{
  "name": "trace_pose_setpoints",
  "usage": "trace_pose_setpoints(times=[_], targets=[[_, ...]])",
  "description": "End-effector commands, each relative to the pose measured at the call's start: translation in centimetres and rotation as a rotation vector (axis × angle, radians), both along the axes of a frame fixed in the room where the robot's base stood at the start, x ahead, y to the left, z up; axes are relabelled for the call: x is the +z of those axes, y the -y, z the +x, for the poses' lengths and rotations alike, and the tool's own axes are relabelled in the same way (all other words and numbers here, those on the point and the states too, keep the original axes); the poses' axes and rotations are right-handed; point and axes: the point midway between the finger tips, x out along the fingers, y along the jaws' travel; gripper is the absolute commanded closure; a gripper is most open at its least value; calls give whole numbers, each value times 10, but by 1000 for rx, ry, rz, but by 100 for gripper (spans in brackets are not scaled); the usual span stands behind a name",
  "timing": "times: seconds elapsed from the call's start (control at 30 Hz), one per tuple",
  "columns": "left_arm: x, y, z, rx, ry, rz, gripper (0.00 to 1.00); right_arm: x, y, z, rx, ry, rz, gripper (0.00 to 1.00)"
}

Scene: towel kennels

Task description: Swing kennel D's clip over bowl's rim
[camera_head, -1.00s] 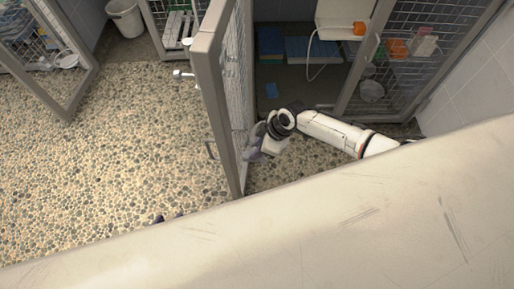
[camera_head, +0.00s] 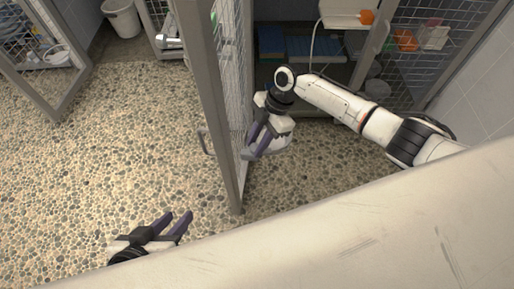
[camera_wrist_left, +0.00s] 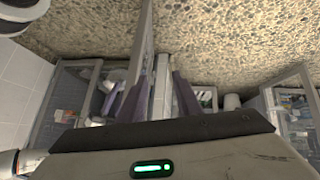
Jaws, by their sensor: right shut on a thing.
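An open kennel door (camera_head: 211,90) with a grey frame and wire mesh stands in the middle of the head view. My right gripper (camera_head: 256,147) is at the door's mesh side, low near its free end. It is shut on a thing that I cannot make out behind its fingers. My left gripper (camera_head: 180,222) is open and empty over the pebbled floor, left of the door's near end; its spread fingers also show in the left wrist view (camera_wrist_left: 160,80). I cannot pick out the clip or the bowl's rim, nor any letter naming kennel D.
Another mesh door (camera_head: 72,92) stands open at far left, with a white bin (camera_head: 121,18) behind. A kennel with a white shelf (camera_head: 340,12) is at the back. The pebbled floor (camera_head: 120,140) at left is clear.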

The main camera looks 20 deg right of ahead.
Motion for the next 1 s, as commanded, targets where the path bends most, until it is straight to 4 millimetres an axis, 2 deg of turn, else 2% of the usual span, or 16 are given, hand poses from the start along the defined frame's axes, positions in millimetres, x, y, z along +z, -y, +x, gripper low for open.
trace_pose_setpoints(times=[0.03,0.2,0.4,0.97,1.0], targets=[[-6,2,1,-14,-6,1,69,-4,-1,1,33,1,1,98],[-11,8,1,-52,-35,11,69,-3,-1,2,130,2,1,98],[-6,12,3,-54,-21,-14,69,-1,-1,2,198,1,0,98],[-2,14,4,-52,-8,-27,69,0,-1,1,227,1,-1,98],[-2,14,4,-52,-8,-27,69,0,-1,1,226,1,-1,72]])
